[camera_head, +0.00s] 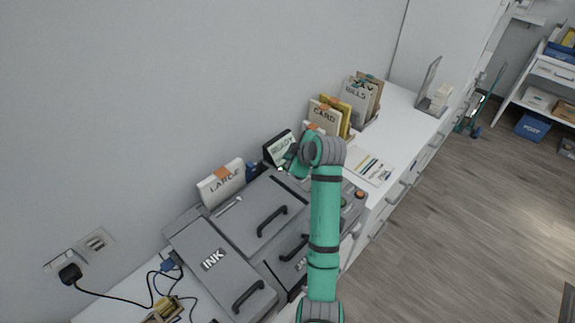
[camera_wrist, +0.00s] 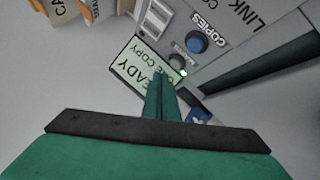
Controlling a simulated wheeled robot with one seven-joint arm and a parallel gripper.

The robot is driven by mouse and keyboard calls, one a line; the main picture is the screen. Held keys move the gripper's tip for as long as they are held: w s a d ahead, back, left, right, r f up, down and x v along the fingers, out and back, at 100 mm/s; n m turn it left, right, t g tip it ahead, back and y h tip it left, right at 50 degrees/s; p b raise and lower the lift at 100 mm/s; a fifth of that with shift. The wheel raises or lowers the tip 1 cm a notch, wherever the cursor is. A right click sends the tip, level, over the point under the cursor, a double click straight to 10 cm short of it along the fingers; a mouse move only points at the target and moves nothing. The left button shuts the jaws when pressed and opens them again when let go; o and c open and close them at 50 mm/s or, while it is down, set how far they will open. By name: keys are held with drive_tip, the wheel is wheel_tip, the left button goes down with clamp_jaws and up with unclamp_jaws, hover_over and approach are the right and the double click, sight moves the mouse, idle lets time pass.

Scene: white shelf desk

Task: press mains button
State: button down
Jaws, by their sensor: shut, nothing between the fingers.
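A grey copier (camera_head: 235,235) stands on the white desk. Its control panel (camera_wrist: 222,62) shows in the wrist view with a blue COPIES knob (camera_wrist: 196,42). Below the knob are a small dark label, too blurred to read surely, and a lit green lamp (camera_wrist: 184,72). The mains button itself I cannot make out clearly; the fingers may cover it. A display (camera_wrist: 140,67) reads READY and COPY; it also shows in the head view (camera_head: 279,148). My gripper (camera_wrist: 163,74) is shut and empty, its tips beside the lamp and in front of the display. Contact is unclear.
A LARGE paper holder (camera_head: 222,183) stands behind the copier, close to the wall. CARD (camera_head: 323,116) and BILLS (camera_head: 357,98) holders stand beyond the display. An orange button (camera_head: 360,194) sits at the copier's right edge. A black plug (camera_head: 69,273) is in the wall socket.

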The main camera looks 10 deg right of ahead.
drive_tip(key=shift+r, duration=2.3)
drive_tip(key=shift+f, duration=0.1)
